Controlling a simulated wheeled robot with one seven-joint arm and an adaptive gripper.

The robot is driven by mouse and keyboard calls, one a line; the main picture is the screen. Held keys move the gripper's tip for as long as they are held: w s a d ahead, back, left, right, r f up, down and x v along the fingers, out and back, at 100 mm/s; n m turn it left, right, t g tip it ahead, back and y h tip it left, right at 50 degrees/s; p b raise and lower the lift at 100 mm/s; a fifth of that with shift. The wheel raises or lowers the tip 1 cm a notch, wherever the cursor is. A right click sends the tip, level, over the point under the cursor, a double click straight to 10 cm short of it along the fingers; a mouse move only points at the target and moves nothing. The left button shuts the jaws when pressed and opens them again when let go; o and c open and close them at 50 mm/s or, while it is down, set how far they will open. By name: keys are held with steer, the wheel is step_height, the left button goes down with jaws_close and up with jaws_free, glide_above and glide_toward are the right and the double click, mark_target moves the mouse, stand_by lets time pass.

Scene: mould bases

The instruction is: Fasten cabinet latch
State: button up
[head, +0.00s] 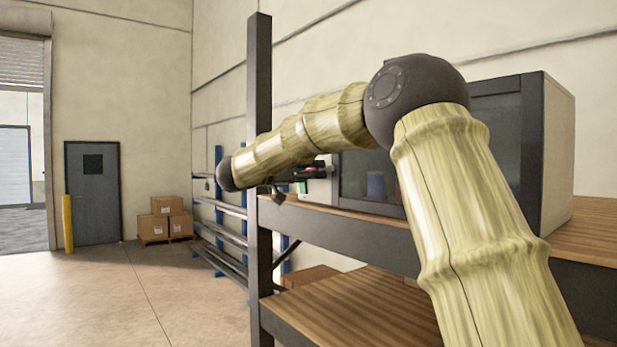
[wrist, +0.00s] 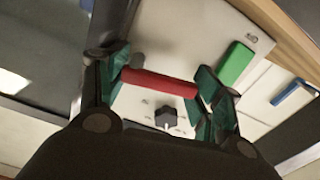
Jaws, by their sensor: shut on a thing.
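The cabinet (head: 558,150) is a light box with a dark-framed glass front, standing on a wooden shelf in the head view. Its pale panel (wrist: 185,35) shows in the wrist view, with a red bar (wrist: 158,83) that looks like the latch handle. My gripper (wrist: 162,80) is shut on the red bar, one green-padded finger at each end. In the head view my gripper (head: 312,170) is small and partly hidden beside the cabinet front. Whether the latch is engaged cannot be told.
A black knob (wrist: 166,117) sits just below the red bar. A green block (wrist: 234,64) and a blue handle (wrist: 293,91) lie to its right. A dark rack post (head: 259,120) stands near my arm. Cardboard boxes (head: 167,207) and open floor are at left.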

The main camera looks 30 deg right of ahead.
steer(key=shift+r+m+b, duration=0.3)
steer(key=shift+m+b, duration=0.6)
steer(key=shift+m, duration=0.3)
steer(key=o, duration=1)
steer(key=shift+o, duration=0.2)
steer(key=shift+d, duration=0.1)
steer(key=a, duration=1.2)
steer(key=shift+s, duration=0.45)
steer(key=shift+f, duration=0.1)
